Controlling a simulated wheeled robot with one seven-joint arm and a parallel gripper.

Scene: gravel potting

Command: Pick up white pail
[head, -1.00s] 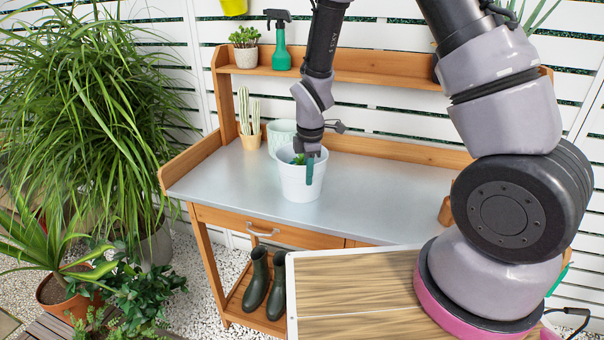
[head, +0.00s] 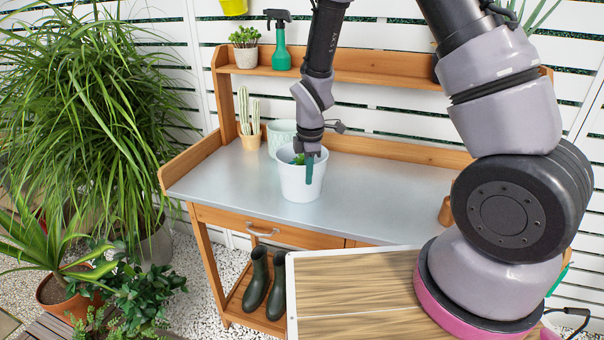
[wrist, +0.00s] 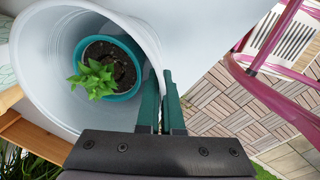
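The white pail (head: 290,186) stands upright on the grey metal top of the potting bench (head: 375,195). A small green plant in a teal pot (wrist: 132,85) sits inside it, as the wrist view shows. My gripper (head: 309,165) reaches down at the pail's near right side. In the wrist view, the gripper's teal fingers (wrist: 161,100) straddle the wall of the pail (wrist: 40,60), one inside and one outside. They are close together with the wall pinched between them. The pail appears to rest on the bench top.
A pale green pot (head: 281,134) stands close behind the pail, with a potted cactus (head: 250,130) to its left. A green spray bottle (head: 281,50) and a small plant (head: 245,48) are on the shelf. The bench top right of the pail is largely clear.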

